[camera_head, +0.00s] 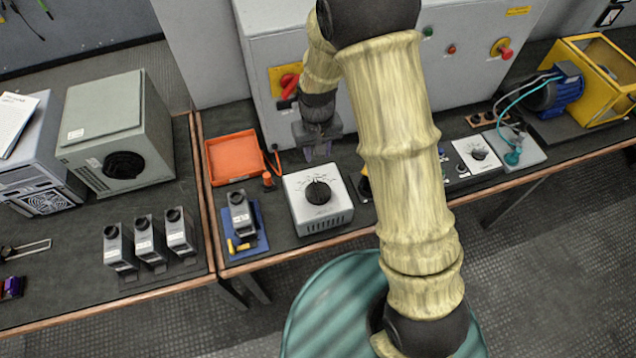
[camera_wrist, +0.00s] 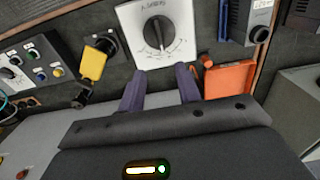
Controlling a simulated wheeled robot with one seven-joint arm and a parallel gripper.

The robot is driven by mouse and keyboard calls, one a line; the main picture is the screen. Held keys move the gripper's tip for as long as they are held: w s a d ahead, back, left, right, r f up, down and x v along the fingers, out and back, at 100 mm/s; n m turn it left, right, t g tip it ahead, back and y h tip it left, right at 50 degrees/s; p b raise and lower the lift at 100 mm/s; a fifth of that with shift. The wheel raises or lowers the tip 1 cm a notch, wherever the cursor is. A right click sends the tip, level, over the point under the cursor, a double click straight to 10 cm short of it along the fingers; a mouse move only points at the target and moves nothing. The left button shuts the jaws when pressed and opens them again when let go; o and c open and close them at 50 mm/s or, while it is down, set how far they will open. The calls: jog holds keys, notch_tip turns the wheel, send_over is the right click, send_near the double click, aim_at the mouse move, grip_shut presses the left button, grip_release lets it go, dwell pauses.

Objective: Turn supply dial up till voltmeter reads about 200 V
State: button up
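The supply box (camera_head: 322,213) is a pale grey block with a black dial (camera_head: 318,192) on a marked scale, standing near the bench's front edge. In the wrist view the dial (camera_wrist: 158,33) is beyond my fingertips, with its scale only partly readable. My gripper (camera_head: 318,152) hangs behind the box, apart from the dial. In the wrist view its two purple fingers (camera_wrist: 160,82) are spread with nothing between them. A yellow device (camera_wrist: 93,62) lies beside the supply in the wrist view; I cannot tell whether it is the voltmeter. No voltage reading is legible.
An orange tray (camera_head: 234,158) lies left of the supply, with a grey capacitor unit (camera_head: 240,214) on a blue mat in front of it. A grey cabinet with a red switch (camera_head: 290,82) stands behind. A panel (camera_head: 477,155) and a blue motor (camera_head: 556,92) are at right.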

aim_at(317, 186)
notch_tip(317, 186, down, 17)
jog(key=p, duration=0.4)
jog(key=shift+w+d+r, duration=0.1)
jog(key=shift+r, duration=0.1)
grip_shut()
